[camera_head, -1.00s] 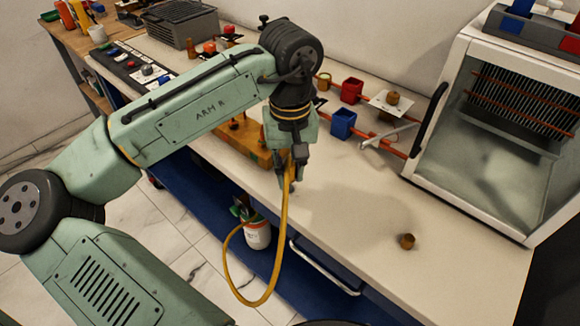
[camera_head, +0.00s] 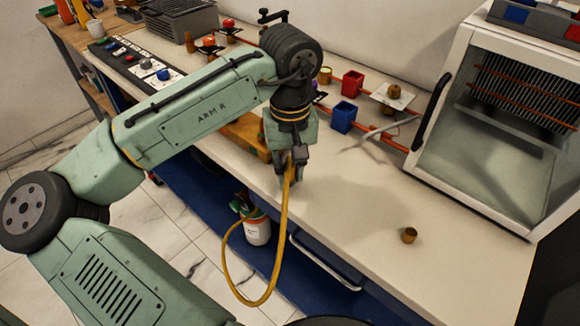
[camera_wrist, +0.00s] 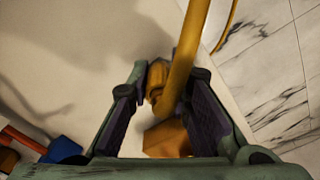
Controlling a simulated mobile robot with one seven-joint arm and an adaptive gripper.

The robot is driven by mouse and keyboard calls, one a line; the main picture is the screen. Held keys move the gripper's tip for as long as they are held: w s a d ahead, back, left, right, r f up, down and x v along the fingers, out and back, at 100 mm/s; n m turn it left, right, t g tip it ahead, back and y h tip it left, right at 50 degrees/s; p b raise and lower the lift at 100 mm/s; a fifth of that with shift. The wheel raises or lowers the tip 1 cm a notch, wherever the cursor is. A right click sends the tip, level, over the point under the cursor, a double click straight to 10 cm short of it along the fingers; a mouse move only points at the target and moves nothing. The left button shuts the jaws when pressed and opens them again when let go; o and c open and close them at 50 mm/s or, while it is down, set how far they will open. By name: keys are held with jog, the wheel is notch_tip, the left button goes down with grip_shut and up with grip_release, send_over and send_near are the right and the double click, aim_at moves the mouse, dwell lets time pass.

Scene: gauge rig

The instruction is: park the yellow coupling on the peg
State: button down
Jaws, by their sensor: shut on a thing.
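My gripper (camera_head: 291,172) hangs over the front part of the white bench, shut on the yellow coupling. In the wrist view the coupling (camera_wrist: 156,80) sits between the two dark finger pads, with the yellow hose (camera_wrist: 187,50) running up from it. In the head view the hose (camera_head: 284,230) loops down past the bench's front edge. An orange-brown block (camera_head: 247,132) lies on the bench behind my gripper, partly hidden by my arm. An orange-brown block also shows beyond the coupling in the wrist view (camera_wrist: 168,139). I cannot make out the peg clearly.
A blue box (camera_head: 343,116) and a red box (camera_head: 352,83) stand behind my gripper. A small brass cup (camera_head: 409,235) stands alone to the right. A white glass-fronted cabinet (camera_head: 500,130) fills the right end. The bench (camera_head: 360,210) between is clear.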

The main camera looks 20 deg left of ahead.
jog(key=shift+f, duration=0.35)
dwell(0.5)
jog(key=c, duration=1.6)
grip_release()
jog(key=shift+c, duration=0.2)
jog(key=shift+o, duration=0.2)
jog(key=o, duration=0.5)
jog(key=shift+r, duration=0.1)
notch_tip(320, 180, up, 12)
jog(key=shift+f, duration=0.1)
